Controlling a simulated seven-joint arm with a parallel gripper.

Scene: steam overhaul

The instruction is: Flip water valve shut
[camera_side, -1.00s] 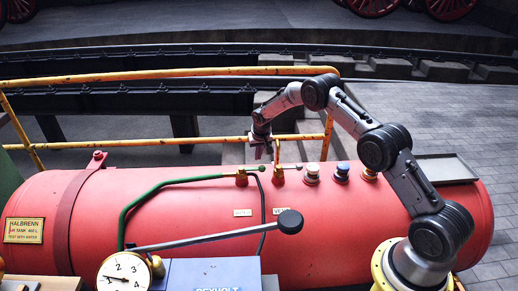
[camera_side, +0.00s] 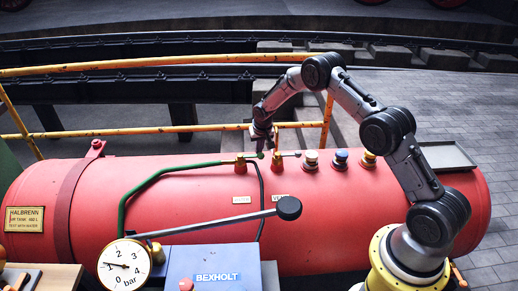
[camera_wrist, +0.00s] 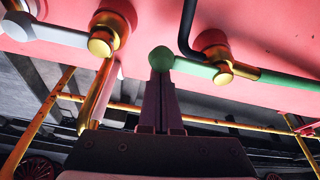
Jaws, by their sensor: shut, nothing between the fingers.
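Two brass valves sit on top of the red tank (camera_side: 330,210). The left one in the side view, the green-pipe valve (camera_side: 240,166), has a green lever with a round knob (camera_wrist: 161,58), lying in line with its green pipe (camera_side: 160,182).
A yellow railing (camera_side: 100,70) runs behind the tank. In front are a long grey lever (camera_side: 215,222), a pressure gauge (camera_side: 124,266) and a blue BEXHOLT box (camera_side: 215,262).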

